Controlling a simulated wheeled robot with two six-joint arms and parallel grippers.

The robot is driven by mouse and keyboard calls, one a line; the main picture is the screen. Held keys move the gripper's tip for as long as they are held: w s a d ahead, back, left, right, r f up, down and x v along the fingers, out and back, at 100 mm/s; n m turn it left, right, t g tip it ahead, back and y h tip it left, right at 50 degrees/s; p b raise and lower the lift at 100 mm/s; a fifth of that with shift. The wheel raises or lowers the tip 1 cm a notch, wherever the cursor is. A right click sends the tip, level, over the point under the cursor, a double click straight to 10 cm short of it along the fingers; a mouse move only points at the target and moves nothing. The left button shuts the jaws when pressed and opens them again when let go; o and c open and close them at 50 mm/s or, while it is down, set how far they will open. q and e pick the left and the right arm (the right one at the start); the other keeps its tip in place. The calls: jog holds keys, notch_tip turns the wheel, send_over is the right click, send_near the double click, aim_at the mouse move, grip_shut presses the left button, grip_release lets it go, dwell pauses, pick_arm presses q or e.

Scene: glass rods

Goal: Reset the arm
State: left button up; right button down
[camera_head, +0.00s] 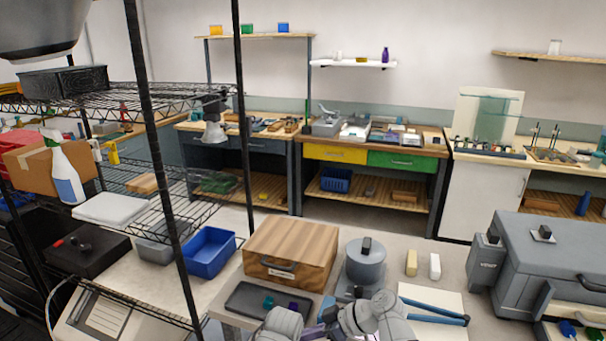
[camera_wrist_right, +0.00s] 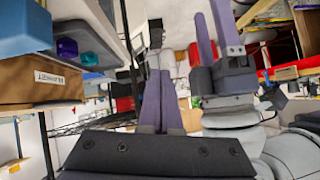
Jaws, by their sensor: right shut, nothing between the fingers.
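My right gripper (camera_wrist_right: 161,74) shows in the right wrist view with its two dark purple-grey fingers together and nothing between them. My left gripper (camera_wrist_right: 214,22) is beside it, to the right in that picture, its fingers pointing up. In the head view my pale grey arm links fill the bottom middle, in front of the workbench. The fingertips of both grippers cannot be made out clearly there.
A wooden box (camera_head: 290,250), a dark tray (camera_head: 240,303) with teal and purple pieces, a grey round device (camera_head: 365,270), two small blocks and a blue-handled tool (camera_head: 436,319) lie close by. A grey machine (camera_head: 553,262) stands right; a black wire rack (camera_head: 150,120) stands left.

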jog(key=s+d+f+m+g+h, duration=0.2)
jog(key=s+d+f+m+h, duration=0.4)
jog(key=h, duration=0.6)
jog(key=shift+s+d+f+m, duration=0.15)
jog(key=shift+s+f+m, duration=0.6)
jog(key=shift+f+m, duration=0.75)
